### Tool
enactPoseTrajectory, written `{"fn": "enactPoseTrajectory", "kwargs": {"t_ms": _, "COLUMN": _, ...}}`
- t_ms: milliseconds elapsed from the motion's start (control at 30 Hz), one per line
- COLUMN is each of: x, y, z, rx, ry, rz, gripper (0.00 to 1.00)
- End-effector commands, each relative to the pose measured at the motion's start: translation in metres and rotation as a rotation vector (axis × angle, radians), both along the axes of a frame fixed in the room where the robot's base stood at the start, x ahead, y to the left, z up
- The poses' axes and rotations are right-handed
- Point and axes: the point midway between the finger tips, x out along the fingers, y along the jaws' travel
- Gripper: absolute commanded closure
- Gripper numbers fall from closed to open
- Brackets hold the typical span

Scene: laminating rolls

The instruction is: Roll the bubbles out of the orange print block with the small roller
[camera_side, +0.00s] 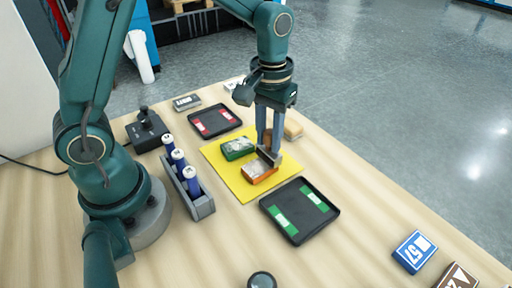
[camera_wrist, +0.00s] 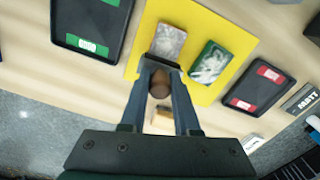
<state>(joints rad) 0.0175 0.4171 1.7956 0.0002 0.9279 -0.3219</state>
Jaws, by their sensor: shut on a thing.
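The orange print block (camera_side: 259,175) lies on the yellow mat (camera_side: 236,187), its top covered by a silvery, mottled film. In the wrist view the orange block (camera_wrist: 169,41) is just beyond my fingertips. My gripper (camera_side: 268,150) is shut on the small roller (camera_side: 275,157), whose dark head is at the block's far right edge; I cannot tell whether it touches.
A green block (camera_side: 237,148) with a similar film lies beside the orange one. A black tray with green labels (camera_side: 300,209) and one with red labels (camera_side: 215,121) flank the mat. A tan block (camera_side: 293,127) sits behind my gripper. A grey rack (camera_side: 202,204) holds blue bottles.

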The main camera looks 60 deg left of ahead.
Motion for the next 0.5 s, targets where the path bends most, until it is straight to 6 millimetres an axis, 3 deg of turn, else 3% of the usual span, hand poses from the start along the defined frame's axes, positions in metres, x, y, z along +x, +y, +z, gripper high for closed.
{"fn": "enactPoseTrajectory", "kwargs": {"t_ms": 500, "x": -0.0067, "y": -0.0003, "z": -0.0009, "rx": 0.0, "ry": 0.0, "rz": 0.0, "gripper": 1.0}}
